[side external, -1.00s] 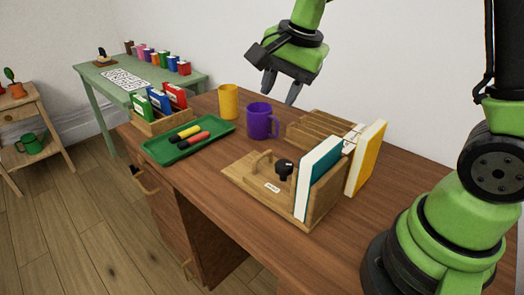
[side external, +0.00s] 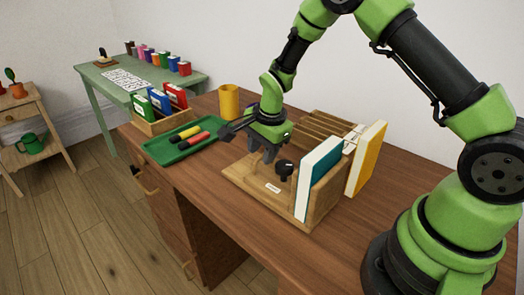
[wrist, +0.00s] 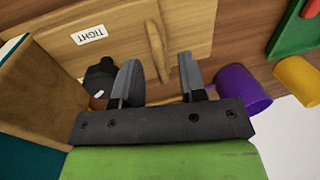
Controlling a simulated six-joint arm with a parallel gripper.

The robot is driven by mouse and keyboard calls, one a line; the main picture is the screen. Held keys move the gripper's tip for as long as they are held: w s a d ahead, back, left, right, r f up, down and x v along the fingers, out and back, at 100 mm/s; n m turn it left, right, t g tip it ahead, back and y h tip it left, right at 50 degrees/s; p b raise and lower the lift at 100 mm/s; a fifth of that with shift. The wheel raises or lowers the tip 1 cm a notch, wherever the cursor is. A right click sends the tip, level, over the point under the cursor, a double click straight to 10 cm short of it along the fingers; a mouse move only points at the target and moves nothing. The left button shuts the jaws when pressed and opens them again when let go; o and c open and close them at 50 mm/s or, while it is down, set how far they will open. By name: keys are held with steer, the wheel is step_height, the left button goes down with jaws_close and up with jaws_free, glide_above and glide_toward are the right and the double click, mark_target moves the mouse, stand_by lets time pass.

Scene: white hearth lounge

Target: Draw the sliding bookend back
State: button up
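The sliding bookend is a pale wooden base (side external: 240,178) with an upright panel (side external: 326,192), a bar handle (wrist: 155,42) and a black knob (side external: 284,167). A white label (wrist: 89,34) on the base reads "TIGHT", upside down in the wrist view. My gripper (side external: 264,155) points down over the base, at the handle. In the wrist view its open fingers (wrist: 160,82) lie on either side of the handle's near end, with nothing gripped. I cannot tell whether they touch it. The knob (wrist: 100,75) is close beside one finger. A teal book (side external: 319,178) stands against the panel.
A yellow book (side external: 367,158) stands behind the panel, near a slatted wooden rack (side external: 320,125). A purple mug (wrist: 243,95) is close to my gripper, hidden in the side view. A yellow mug (side external: 229,102) and a green tray (side external: 160,157) with markers are left of it.

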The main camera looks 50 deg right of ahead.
steer(key=shift+f, duration=0.35)
jaws_close()
steer(key=shift+w, duration=3.15)
jaws_free()
step_height(320, 180, up, 10)
steer(key=s, duration=0.2)
steer(key=shift+f, duration=0.1)
